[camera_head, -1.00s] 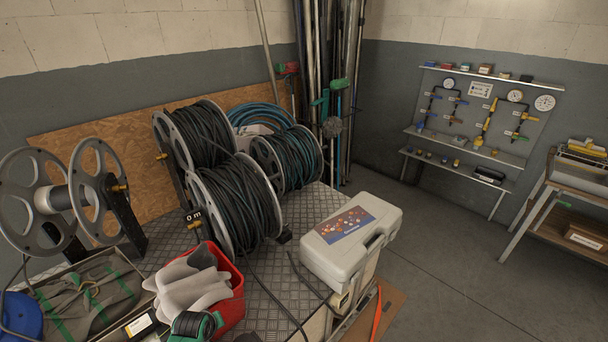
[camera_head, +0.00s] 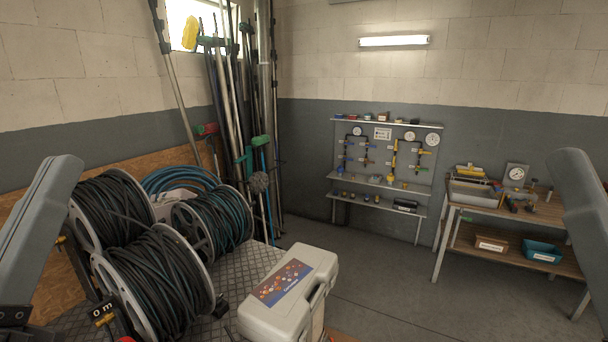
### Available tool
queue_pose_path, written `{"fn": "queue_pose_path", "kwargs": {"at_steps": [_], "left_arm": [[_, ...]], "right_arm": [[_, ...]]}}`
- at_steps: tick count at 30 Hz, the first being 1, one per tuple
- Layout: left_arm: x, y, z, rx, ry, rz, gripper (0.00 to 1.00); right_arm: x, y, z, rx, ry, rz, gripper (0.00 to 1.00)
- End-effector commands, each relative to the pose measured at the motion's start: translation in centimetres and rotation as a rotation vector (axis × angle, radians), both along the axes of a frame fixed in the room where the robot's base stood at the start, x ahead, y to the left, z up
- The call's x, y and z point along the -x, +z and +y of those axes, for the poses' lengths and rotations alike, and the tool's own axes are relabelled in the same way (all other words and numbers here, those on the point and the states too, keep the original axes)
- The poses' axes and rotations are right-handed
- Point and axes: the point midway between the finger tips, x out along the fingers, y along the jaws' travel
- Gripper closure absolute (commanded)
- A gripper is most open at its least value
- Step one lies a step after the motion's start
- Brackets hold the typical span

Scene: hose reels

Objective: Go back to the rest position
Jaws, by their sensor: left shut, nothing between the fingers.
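My left arm shows as a grey link at the left edge of the head view. Dark parts of my left gripper (camera_head: 14,316) show at the lower left corner, cut off by the picture edge. The gripper is shut and empty, in front of the hose reels. My right arm shows only as a grey link at the right edge. My right gripper is out of the picture.
Several hose reels (camera_head: 152,285) stand on a metal-plate bench at the left. A white case (camera_head: 290,290) sits at its right end. Poles (camera_head: 232,110) lean in the corner. A gauge panel (camera_head: 384,165) and a wooden workbench (camera_head: 520,225) stand beyond open floor (camera_head: 400,290).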

Motion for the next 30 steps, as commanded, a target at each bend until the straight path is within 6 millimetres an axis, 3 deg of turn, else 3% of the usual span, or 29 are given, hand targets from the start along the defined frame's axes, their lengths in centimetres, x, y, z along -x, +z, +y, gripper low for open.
{"fn": "queue_pose_path", "kwargs": {"at_steps": [1, 2, 3, 6, 9, 13, 17, 30], "left_arm": [[3.0, 1.3, 0.0, -0.035, 0.030, -0.080, 1.00], [3.8, 1.6, -0.1, -0.089, 0.081, -0.107, 1.00], [3.3, 4.5, 0.0, -0.114, 0.106, -0.096, 1.00], [3.2, 8.9, 0.0, -0.110, 0.101, -0.092, 1.00], [3.1, 12.6, 0.0, -0.109, 0.101, -0.091, 1.00], [3.1, 16.1, 0.0, -0.108, 0.101, -0.090, 1.00], [3.1, 17.1, 0.0, -0.108, 0.100, -0.089, 1.00], [3.0, 16.8, 0.0, -0.108, 0.100, -0.089, 1.00]], "right_arm": [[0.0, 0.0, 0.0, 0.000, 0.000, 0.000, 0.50], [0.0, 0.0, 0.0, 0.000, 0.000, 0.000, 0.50], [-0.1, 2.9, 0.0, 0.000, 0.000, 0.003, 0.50], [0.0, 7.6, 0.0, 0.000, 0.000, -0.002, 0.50], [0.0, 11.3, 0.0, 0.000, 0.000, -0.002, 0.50], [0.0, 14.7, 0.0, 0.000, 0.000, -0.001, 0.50], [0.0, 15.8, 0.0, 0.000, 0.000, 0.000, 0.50], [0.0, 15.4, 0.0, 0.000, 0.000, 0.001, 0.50]]}}
